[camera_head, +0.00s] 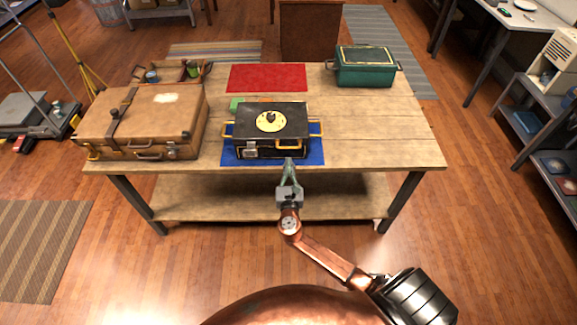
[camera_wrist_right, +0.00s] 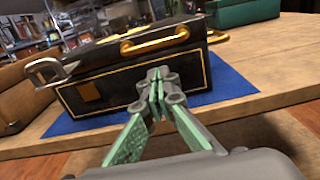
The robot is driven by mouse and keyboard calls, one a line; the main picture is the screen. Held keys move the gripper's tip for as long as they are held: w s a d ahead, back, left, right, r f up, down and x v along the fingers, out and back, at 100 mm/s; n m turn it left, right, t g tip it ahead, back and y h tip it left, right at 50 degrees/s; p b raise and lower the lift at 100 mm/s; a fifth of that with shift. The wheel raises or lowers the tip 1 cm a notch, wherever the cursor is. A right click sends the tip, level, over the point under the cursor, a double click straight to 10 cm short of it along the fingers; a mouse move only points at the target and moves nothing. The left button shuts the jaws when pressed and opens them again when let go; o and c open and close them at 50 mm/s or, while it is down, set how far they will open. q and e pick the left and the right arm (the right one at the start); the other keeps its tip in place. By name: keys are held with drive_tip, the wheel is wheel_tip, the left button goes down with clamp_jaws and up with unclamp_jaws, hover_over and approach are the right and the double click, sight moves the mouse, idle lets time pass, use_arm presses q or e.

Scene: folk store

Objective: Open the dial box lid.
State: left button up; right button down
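The dial box (camera_head: 271,130) is black with gold trim, a round yellow dial (camera_head: 270,121) on its lid and gold handles at its sides and front. It sits on a blue mat (camera_head: 229,157) at the table's front; its lid is down. A silver latch (camera_head: 251,152) is on the front, left of the middle; in the right wrist view the latch (camera_wrist_right: 46,73) sticks out from the box. My right gripper (camera_head: 289,166) is just in front of the box's right half. In the wrist view its fingertips (camera_wrist_right: 158,82) meet with nothing visible between them. Whether they touch the box is unclear. My left gripper is out of view.
A brown suitcase (camera_head: 146,124) stands close to the left of the box on the wooden table (camera_head: 380,140). A green box (camera_head: 365,67) is at the back right, a red mat (camera_head: 267,77) at the back. The table's right front is clear.

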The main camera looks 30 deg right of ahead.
sight(288, 151)
drive_tip(key=shift+w+d, duration=0.3)
drive_tip(key=shift+w, duration=0.25)
drive_tip(key=shift+x, duration=1.45)
drive_tip(key=shift+w+d, duration=0.2)
drive_tip(key=shift+w, duration=0.05)
drive_tip(key=shift+w+d+b, duration=0.2)
drive_tip(key=shift+w+b, duration=0.15)
drive_tip(key=shift+w+d, duration=0.2)
drive_tip(key=shift+w, duration=0.05)
drive_tip(key=shift+w, duration=0.15)
drive_tip(key=shift+s+a, duration=0.1)
drive_tip(key=shift+s, duration=0.2)
